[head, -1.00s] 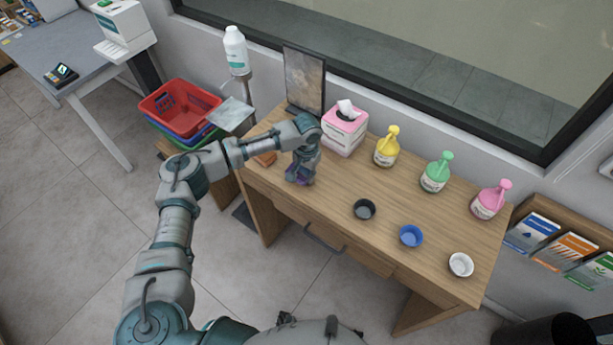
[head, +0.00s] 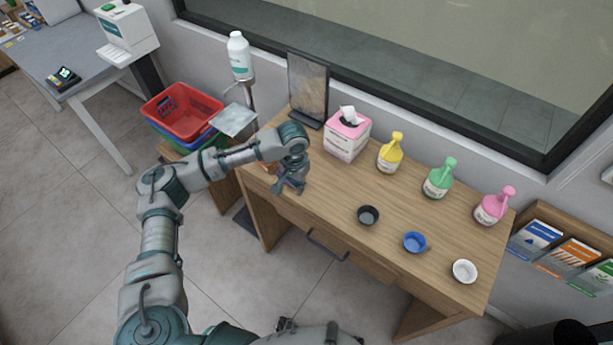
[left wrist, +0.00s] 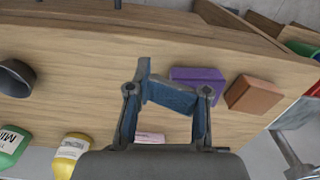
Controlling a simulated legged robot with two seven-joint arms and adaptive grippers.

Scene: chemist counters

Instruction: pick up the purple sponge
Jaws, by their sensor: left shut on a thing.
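The purple sponge (left wrist: 198,79) shows in the left wrist view, beside an orange-brown block (left wrist: 254,95). It lies beyond the right-hand finger, partly covered by it; whether it touches the finger or the desk I cannot tell. In the left wrist view, a blue-grey piece (left wrist: 171,96) spans between the fingers of my left gripper (left wrist: 172,88). I cannot tell whether this piece is a separate object or a folded fingertip. My right gripper is not seen.
The desk (head: 335,195) also holds a tissue box (head: 346,135), yellow, green and pink bottles, and black (head: 368,215), blue and white bowls. A dark framed panel (head: 308,88) stands at the back. Bare desk lies right of my left gripper.

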